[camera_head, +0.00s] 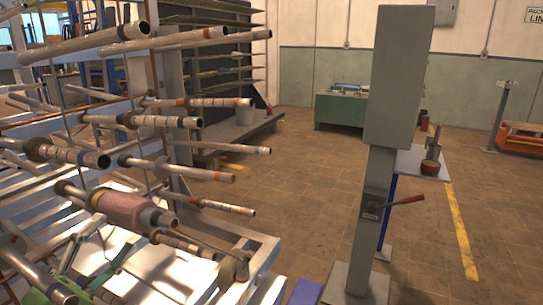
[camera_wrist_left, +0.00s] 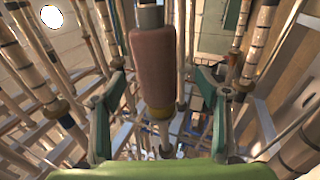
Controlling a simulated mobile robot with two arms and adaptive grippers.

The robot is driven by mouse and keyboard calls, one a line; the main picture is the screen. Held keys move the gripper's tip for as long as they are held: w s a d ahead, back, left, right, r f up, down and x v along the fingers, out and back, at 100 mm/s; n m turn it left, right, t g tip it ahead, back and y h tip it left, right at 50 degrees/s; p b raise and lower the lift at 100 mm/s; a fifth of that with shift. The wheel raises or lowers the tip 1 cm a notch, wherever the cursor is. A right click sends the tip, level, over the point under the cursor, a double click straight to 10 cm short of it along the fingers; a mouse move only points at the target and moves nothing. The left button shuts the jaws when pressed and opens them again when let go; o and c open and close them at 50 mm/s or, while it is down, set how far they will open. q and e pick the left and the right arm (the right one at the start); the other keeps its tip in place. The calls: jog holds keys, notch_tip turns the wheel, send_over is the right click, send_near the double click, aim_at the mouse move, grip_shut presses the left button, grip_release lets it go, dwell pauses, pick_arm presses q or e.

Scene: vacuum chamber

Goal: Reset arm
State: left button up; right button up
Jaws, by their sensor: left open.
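My left gripper (camera_head: 104,247) is at the lower left of the head view, just below and in front of a reddish cylinder (camera_head: 128,211) mounted on a rod of the rack. In the left wrist view the open fingers of this gripper (camera_wrist_left: 168,82) stand on either side of the same reddish cylinder (camera_wrist_left: 155,72), with visible gaps on both sides. I cannot tell how far the cylinder is from the fingers in depth. The cylinder has a yellowish band at one end. My right gripper is in neither view.
A rack of metal rods (camera_head: 200,102) with banded ends juts out around my left gripper, leaving little room. A grey post with a box (camera_head: 397,75) and a red-handled lever (camera_head: 405,200) stands right of centre. The brown tiled floor (camera_head: 300,175) between them is clear.

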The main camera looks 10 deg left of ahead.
aim_at(120, 224)
pick_arm(q)
jog(key=shift+w+d+r+m, duration=0.15)
jog(key=shift+w+d+r, duration=0.15)
jog(key=shift+r, duration=0.25)
jog(key=shift+w+d+r+m, duration=0.2)
jog(key=shift+w+r, duration=0.1)
jog(key=shift+r, duration=0.25)
jog(key=x, duration=0.2)
jog(key=shift+w+f, duration=0.15)
jog(key=shift+w, duration=0.2)
jog(key=shift+d+x, duration=0.25)
jog(key=shift+x, duration=1.1)
jog(key=shift+f, duration=0.1)
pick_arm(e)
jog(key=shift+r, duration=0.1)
pick_arm(q)
jog(key=shift+d, duration=0.1)
